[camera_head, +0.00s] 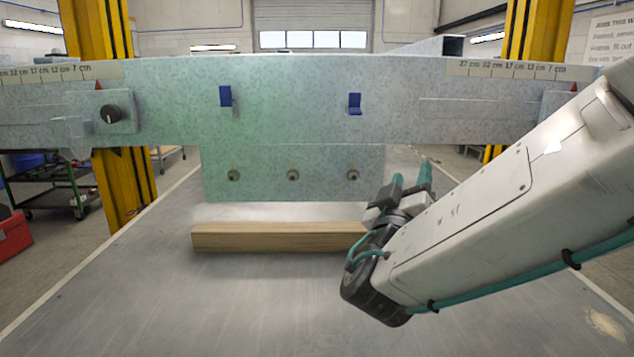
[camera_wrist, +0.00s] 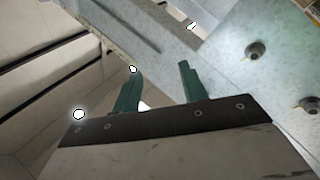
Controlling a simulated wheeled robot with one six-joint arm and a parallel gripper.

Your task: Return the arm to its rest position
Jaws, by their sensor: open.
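My arm reaches in from the right of the head view. My gripper (camera_head: 412,182) is in front of the lower right part of the grey metal trailer frame (camera_head: 290,95), near the rightmost bolt on its lower plate. In the wrist view the two green fingers of my gripper (camera_wrist: 158,88) stand apart with nothing between them. The metal frame (camera_wrist: 285,50) with two bolts shows beyond and to the right of the fingers. I cannot tell the exact gap between the fingers and the frame.
A wooden beam (camera_head: 275,237) lies below the plate, its right end hidden behind my arm. Two blue brackets (camera_head: 225,96) (camera_head: 355,104) sit on the frame. A black knob (camera_head: 111,114) is at left. Yellow posts (camera_head: 125,190) stand behind. The grey surface (camera_head: 200,310) in front is clear.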

